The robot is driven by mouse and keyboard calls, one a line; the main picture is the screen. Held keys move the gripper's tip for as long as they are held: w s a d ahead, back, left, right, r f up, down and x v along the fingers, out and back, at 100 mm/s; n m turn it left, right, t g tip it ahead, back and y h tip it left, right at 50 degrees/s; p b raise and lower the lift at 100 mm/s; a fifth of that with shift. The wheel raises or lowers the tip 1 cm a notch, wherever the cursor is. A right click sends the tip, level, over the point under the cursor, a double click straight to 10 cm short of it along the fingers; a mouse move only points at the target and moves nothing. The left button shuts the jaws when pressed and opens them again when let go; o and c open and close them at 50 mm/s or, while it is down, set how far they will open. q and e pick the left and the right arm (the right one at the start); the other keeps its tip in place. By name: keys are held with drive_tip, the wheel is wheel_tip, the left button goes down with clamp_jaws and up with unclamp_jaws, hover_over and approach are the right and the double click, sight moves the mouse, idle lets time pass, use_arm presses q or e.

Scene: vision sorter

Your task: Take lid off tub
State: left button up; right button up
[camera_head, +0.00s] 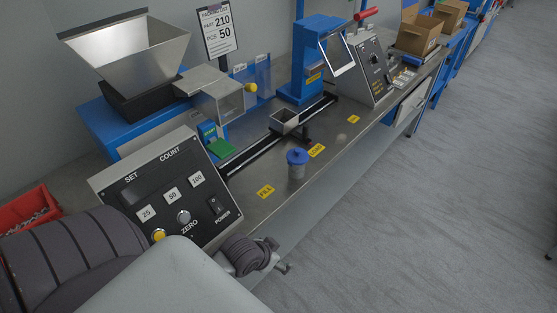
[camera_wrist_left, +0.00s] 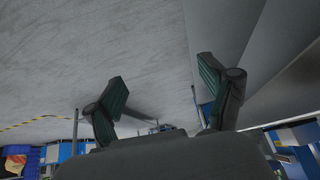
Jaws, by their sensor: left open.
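A small clear tub (camera_head: 296,173) stands upright on the steel bench, near its front edge, between the yellow FILL and LOAD labels. A blue lid (camera_head: 297,157) with a knob sits on top of it. My left gripper (camera_head: 281,257) is beyond the bench's front edge, nearer to me than the tub and well apart from it. In the left wrist view the two fingers of my left gripper (camera_wrist_left: 161,92) are spread wide with nothing between them. The tub and lid do not show in that view. My right gripper is not in view.
A control panel (camera_head: 168,190) stands left of the tub, close to my left arm. A clear disc-like item (camera_head: 341,137) lies farther right. Open floor (camera_head: 440,210) lies in front.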

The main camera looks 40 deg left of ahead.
use_arm(q)
wheel_tip(320, 180, up, 8)
drive_tip(key=w+f+t, duration=0.1)
drive_tip(key=w, duration=0.2)
drive_tip(key=t, duration=0.6)
approach(299, 156)
drive_tip(key=a, duration=0.1)
drive_tip(key=shift+n+h, duration=0.3)
drive_tip(key=shift+n, duration=0.1)
drive_tip(key=b+x, duration=0.1)
drive_tip(key=x, duration=1.1)
drive_tip(key=shift+w+f, duration=0.25)
drive_tip(key=shift+w, duration=0.05)
drive_tip(key=shift+c, duration=0.3)
drive_tip(key=c, duration=0.8)
drive_tip(key=o, duration=1.1)
